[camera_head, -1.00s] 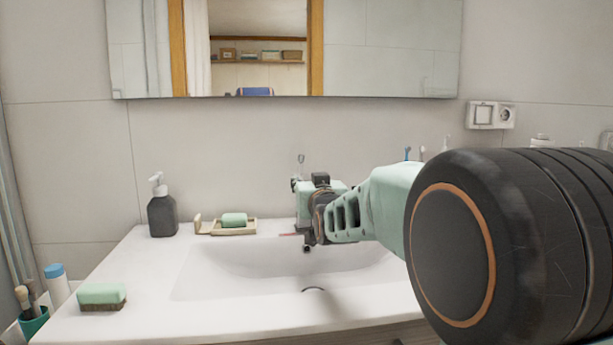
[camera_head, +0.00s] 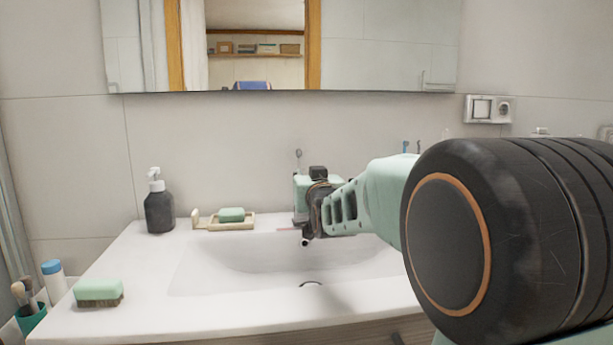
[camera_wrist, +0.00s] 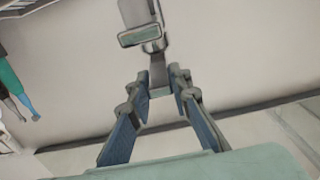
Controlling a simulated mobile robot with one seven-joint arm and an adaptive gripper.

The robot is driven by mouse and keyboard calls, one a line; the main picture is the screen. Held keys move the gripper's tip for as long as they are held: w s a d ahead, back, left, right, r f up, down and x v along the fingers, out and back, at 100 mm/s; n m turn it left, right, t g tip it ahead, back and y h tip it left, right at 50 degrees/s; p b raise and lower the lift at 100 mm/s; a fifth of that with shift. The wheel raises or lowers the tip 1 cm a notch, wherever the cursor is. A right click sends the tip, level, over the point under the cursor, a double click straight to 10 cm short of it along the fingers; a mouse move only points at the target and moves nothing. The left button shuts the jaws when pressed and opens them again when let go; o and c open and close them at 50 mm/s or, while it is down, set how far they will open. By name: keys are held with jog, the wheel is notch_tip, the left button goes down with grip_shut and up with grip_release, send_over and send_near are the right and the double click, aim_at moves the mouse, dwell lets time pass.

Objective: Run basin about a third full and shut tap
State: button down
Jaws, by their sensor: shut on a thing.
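The white basin (camera_head: 225,258) is sunk in the counter. I see no clear water surface or running stream in it; its right part is hidden behind my arm. The tap stands at the back of the basin, mostly covered by my gripper (camera_head: 303,208) in the head view. In the wrist view the tap's grey metal lever (camera_wrist: 158,72) lies between the fingertips of my gripper (camera_wrist: 161,84), which is shut on it. The tap's wider body (camera_wrist: 140,37) shows beyond the fingertips.
A dark soap bottle (camera_head: 159,208) and a soap dish (camera_head: 238,227) with green soap (camera_head: 231,214) stand left of the tap. A mirror (camera_head: 395,50) hangs above.

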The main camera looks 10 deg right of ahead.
jog(key=r+p, duration=0.1)
jog(key=p, duration=0.1)
jog(key=shift+w+r+g+p, duration=0.1)
jog(key=shift+r+g+p, duration=0.2)
jog(key=shift+g+p, duration=0.1)
jog(key=g+p, duration=0.1)
jog(key=p, duration=0.1)
jog(key=r+p, duration=0.1)
jog(key=p, duration=0.2)
jog(key=shift+w+r+g, duration=0.25)
jog(key=shift+g, duration=0.15)
jog(key=p, duration=0.2)
jog(key=g+p, duration=0.1)
jog(key=shift+w+r+p, duration=0.2)
jog(key=shift+r+p, duration=0.15)
jog(key=shift+g, duration=0.3)
jog(key=shift+f, duration=0.1)
jog(key=c, duration=1.8)
grip_release()
jog(key=shift+f, duration=0.1)
jog(key=shift+o, duration=0.2)
